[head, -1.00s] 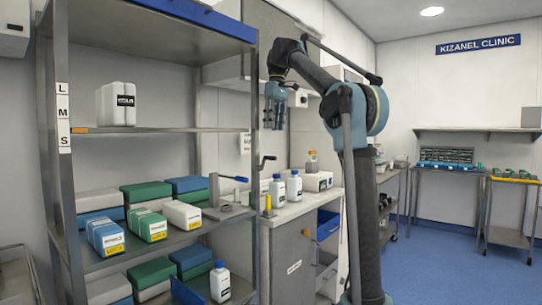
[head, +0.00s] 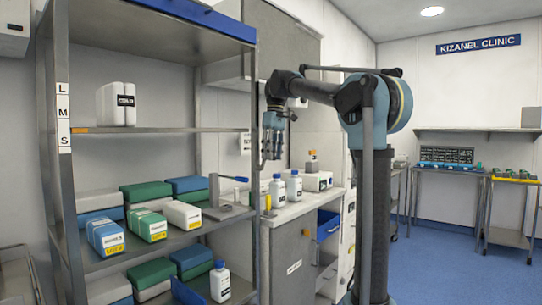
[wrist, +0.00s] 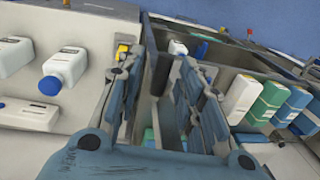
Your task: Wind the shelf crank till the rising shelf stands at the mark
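The rising shelf (head: 160,130) bears a white container (head: 116,104). An orange tag (head: 80,130) at its left end stands between M and S on the label strip (head: 64,118), nearer S. My gripper (head: 271,156) points down beside the rack's right front post (head: 257,215), at the height where the crank was seen. The crank is hidden behind my gripper in the head view, and I cannot pick it out in the wrist view. In the wrist view my gripper's fingers (wrist: 162,75) are apart, with a dark upright bar showing between them.
A counter (head: 310,205) with white bottles (head: 277,190) stands right of the rack. A small yellow item (head: 267,204) is near the post. Boxes (head: 152,225) and a blue-handled device (head: 228,208) fill the shelf below. Open floor (head: 430,270) lies right.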

